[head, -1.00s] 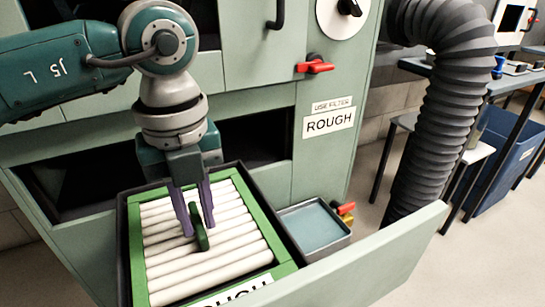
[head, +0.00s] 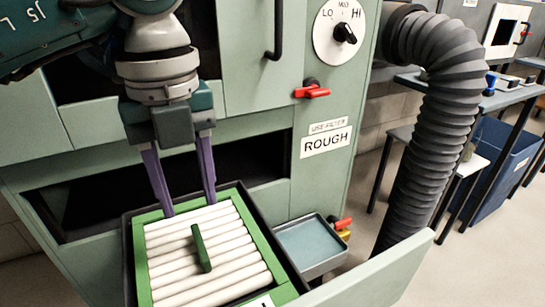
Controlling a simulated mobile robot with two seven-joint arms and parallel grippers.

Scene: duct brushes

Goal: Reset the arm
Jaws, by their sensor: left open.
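My left gripper (head: 189,208) comes in from the upper left. Its two purple fingers are spread apart and nothing is between them. The fingertips are over the far edge of the filter, behind its green handle (head: 201,248) and apart from it. The filter (head: 265,248) has a green frame and white pleats, and lies in a dark open tray (head: 126,262) at the front of the pale green machine. My right gripper is not in view.
A label on the machine (head: 326,143) reads ROUGH. Above it are a red lever (head: 312,91) and a dial (head: 341,33). A small grey-blue tray (head: 310,245) sits right of the filter. A ribbed duct (head: 430,130) stands further right, before a table (head: 500,100) and blue bin (head: 510,170).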

